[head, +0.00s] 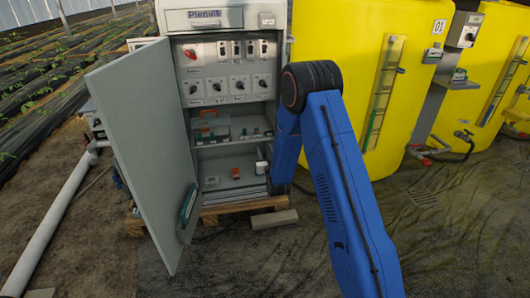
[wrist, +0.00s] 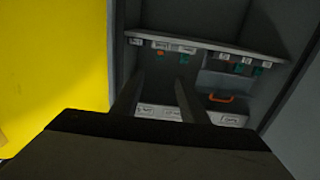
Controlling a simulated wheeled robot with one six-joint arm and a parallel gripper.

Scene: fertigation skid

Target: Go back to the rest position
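My blue arm reaches toward the open grey cabinet (head: 236,20) in the head view; my gripper is hidden there behind the arm. In the wrist view the two dark fingers of my gripper (wrist: 164,84) stand apart with a gap between them. I see nothing held in the gap. The fingers point toward the inside of the cabinet (wrist: 215,28), where a shelf edge, labelled modules and an orange handle (wrist: 221,98) show. The fingertips overlap the modules in the picture; I cannot tell how close they are.
The cabinet door (head: 142,150) stands open at the left. Yellow tanks (head: 345,60) stand close on the right, with a pipe and valve (head: 440,152) low between them. A white pipe (head: 50,228) runs along the left ground. A pallet (head: 240,208) lies under the cabinet.

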